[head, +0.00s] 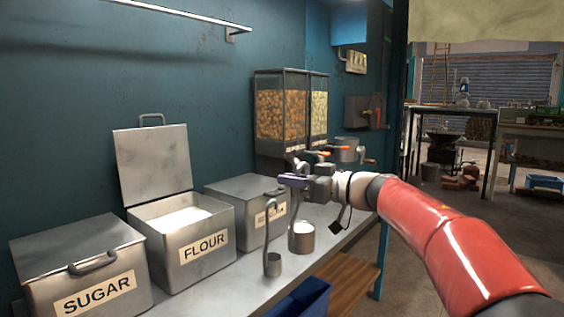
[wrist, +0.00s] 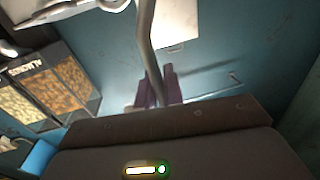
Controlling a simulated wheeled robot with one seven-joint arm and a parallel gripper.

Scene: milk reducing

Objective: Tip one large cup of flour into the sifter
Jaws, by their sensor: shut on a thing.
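My gripper (head: 293,181) is over the counter, right of the bins, with its purple fingers closed on a long metal handle. The handle also shows between the fingers in the wrist view (wrist: 150,60). In the head view it runs down to the large metal cup (head: 301,240), which is upright with a pale, flour-like top inside. I cannot tell whether its base touches the counter. The open flour bin (head: 190,250) holds white flour (head: 175,219). A grey metal vessel (head: 346,150) with a crank, possibly the sifter, is behind my gripper, partly hidden.
A smaller long-handled cup (head: 273,265) stands just left of the large cup. The lidded sugar bin (head: 80,270) and a third bin (head: 245,190) flank the flour bin. Nut dispensers (head: 282,115) stand at the wall.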

